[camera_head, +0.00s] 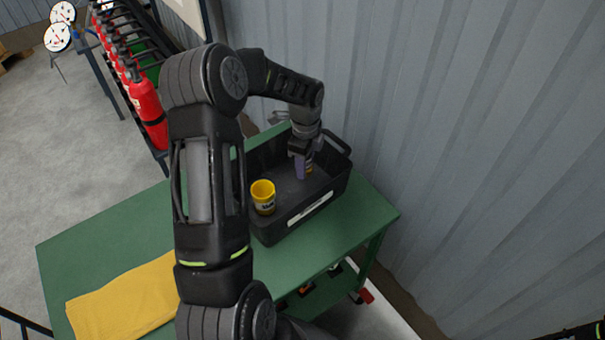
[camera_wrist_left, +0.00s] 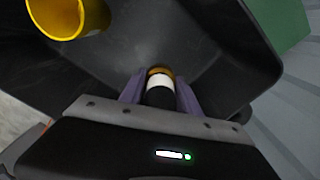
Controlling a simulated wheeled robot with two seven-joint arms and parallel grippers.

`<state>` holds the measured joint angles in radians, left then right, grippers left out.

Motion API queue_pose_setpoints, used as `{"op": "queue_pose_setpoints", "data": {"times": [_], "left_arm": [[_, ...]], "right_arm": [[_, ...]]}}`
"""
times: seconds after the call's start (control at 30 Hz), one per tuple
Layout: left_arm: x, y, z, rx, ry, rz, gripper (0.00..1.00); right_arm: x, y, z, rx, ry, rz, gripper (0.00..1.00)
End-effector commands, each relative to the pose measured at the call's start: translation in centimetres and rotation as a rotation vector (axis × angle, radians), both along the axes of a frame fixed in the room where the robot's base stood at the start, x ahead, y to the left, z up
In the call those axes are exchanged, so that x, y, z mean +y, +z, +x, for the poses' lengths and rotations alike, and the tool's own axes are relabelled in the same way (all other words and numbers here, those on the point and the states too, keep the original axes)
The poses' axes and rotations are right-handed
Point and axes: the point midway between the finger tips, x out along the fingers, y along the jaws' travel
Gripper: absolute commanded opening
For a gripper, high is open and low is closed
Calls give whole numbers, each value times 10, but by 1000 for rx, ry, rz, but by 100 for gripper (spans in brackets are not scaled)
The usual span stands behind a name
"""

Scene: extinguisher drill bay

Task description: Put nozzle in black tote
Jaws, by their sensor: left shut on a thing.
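The black tote (camera_head: 267,228) stands on the green table. My left gripper (camera_head: 301,170) reaches down into the right part of the tote. In the left wrist view its purple fingers (camera_wrist_left: 160,92) are shut on the nozzle (camera_wrist_left: 160,78), a small black piece with a white band and a brass-coloured end. In the head view only a bit of the nozzle shows beside the fingers. I cannot tell whether the nozzle touches the tote floor. My right gripper is not in view.
A yellow cup (camera_head: 263,196) stands in the tote's left part; it also shows in the left wrist view (camera_wrist_left: 62,14). A yellow cloth (camera_head: 125,300) lies on the green table (camera_head: 85,240). Red extinguishers (camera_head: 147,105) stand on a rack behind. A corrugated wall (camera_head: 430,120) rises close at the right.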

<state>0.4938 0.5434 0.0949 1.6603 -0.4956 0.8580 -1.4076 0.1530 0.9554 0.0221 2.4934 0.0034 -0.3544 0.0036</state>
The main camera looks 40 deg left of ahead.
Motion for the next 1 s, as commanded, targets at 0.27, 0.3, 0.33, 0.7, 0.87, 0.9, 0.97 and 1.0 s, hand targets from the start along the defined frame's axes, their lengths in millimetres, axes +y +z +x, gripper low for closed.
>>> {"op": "queue_pose_setpoints", "data": {"times": [0.27,0.3,0.33,0.7,0.87,0.9,0.97,1.0], "left_arm": [[1,-5,1,-4,1,2,0],[1,-5,1,-3,1,2,0],[1,-5,1,-3,1,1,0],[1,-42,0,-2,1,1,0],[1,-42,1,-4,2,2,0],[1,-42,1,-3,1,2,0],[1,-43,1,-3,1,2,0],[1,-45,1,-3,1,2,0]], "right_arm": [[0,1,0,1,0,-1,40],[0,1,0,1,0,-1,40],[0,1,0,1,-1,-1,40],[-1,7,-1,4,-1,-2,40],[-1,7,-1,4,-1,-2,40],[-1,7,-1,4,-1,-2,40],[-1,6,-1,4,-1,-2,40],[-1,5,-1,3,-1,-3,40]]}}
